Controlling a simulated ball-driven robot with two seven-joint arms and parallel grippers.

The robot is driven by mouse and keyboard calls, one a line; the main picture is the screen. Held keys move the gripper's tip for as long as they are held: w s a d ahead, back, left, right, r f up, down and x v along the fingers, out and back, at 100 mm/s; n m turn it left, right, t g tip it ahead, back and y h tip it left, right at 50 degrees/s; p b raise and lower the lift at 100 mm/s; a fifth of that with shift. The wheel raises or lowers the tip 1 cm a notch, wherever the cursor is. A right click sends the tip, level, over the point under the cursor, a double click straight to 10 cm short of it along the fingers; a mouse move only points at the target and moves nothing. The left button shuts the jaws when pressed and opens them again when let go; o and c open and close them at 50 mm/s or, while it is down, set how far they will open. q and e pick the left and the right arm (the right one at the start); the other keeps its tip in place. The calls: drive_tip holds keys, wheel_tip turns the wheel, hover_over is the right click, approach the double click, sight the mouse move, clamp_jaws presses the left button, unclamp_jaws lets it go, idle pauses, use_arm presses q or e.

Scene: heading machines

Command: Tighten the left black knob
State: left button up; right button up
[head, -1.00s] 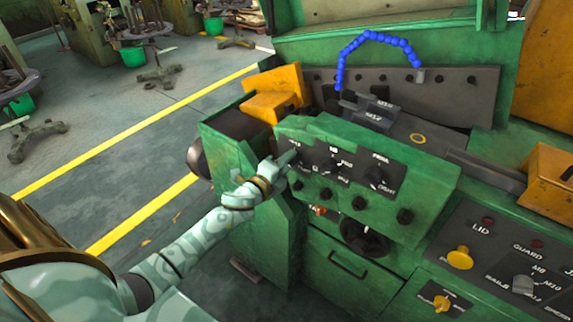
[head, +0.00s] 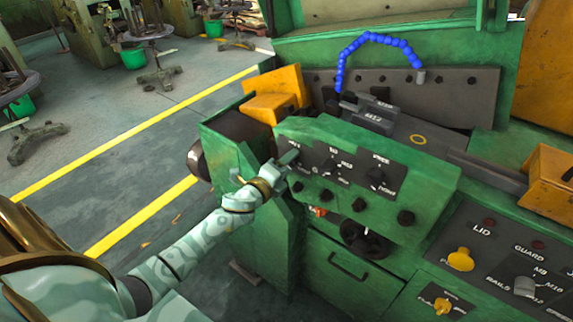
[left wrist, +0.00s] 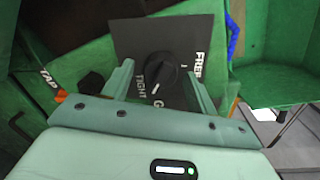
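The left black knob (left wrist: 160,78) sits on a dark plate with the words TIGHT and FREE in the left wrist view. Its white mark points down and to the left, between TIGHT and a partly hidden letter at the plate's lower edge. My left gripper (left wrist: 162,84) is open, with one finger on each side of the knob and gaps visible. In the head view my left gripper (head: 289,157) is at the left end of the green control panel (head: 410,222) and hides most of this knob. My right gripper is not in view.
Two more black knobs, a middle one (head: 330,167) and a right one (head: 376,178), sit on the same panel. Several small black buttons line its lower edge. A black handwheel (head: 362,240) is below. A yellow block (head: 275,92) stands behind the panel's left end.

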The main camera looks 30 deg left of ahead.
use_arm(q)
drive_tip(key=s+r, duration=0.1)
drive_tip(key=s, duration=1.5)
drive_tip(key=shift+s+a+b, duration=0.15)
drive_tip(key=shift+a+b, duration=0.25)
